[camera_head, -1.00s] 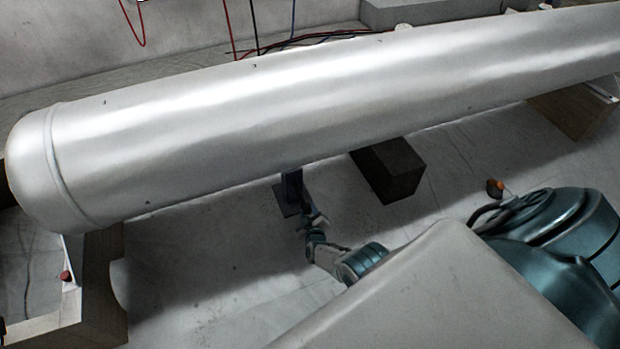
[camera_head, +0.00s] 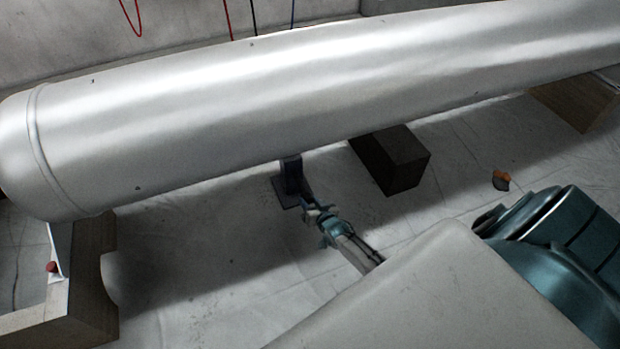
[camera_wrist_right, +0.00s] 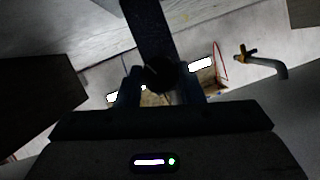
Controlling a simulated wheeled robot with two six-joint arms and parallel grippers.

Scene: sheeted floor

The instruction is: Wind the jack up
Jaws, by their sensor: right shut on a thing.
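The jack (camera_head: 291,178) is a dark upright post on a small flat base plate, standing on the sheeted floor under the long silver cylinder (camera_head: 300,90). Its top is hidden behind the cylinder's lower edge. My right gripper (camera_head: 312,209) is at the jack's near side, low above the floor. In the right wrist view, my right gripper (camera_wrist_right: 160,88) is shut on a dark round crank knob (camera_wrist_right: 160,73), one finger on each side. A dark crank bar (camera_wrist_right: 148,28) runs up from the knob. My left gripper is in neither view.
A dark block (camera_head: 390,162) stands on the floor right of the jack. Wooden cradles stand under the cylinder at the left (camera_head: 95,290) and right (camera_head: 578,104). Floor left of the jack is clear.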

